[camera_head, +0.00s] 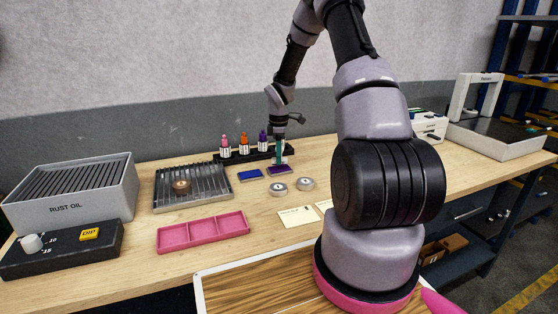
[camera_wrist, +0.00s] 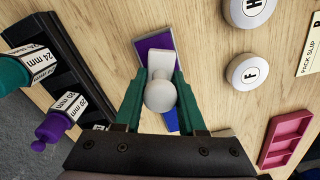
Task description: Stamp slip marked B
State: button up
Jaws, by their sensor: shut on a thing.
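My gripper (camera_head: 279,160) is over the purple ink pad (camera_head: 279,170) near the back of the bench. In the wrist view my green-fingered gripper (camera_wrist: 160,88) is shut on a white stamp (camera_wrist: 160,97) with a round knob. The stamp covers part of the purple pad (camera_wrist: 152,44); I cannot tell whether it touches it. A blue pad (camera_head: 250,175) lies just left. Cream slips (camera_head: 299,216) lie nearer the front, one partly behind my arm. One slip (camera_wrist: 313,50) at the wrist view's right edge reads PACK SLIP; its letter is cut off, and I cannot read which is B.
Two round pieces marked H (camera_wrist: 248,8) and F (camera_wrist: 248,72) lie between pads and slips. A pink tray (camera_head: 203,231), a ribbed metal tray (camera_head: 193,185) and a RUST OIL bin (camera_head: 72,195) stand left. A bottle rack (camera_head: 250,155) stands behind the pads.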

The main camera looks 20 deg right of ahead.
jog(key=shift+r, duration=2.5)
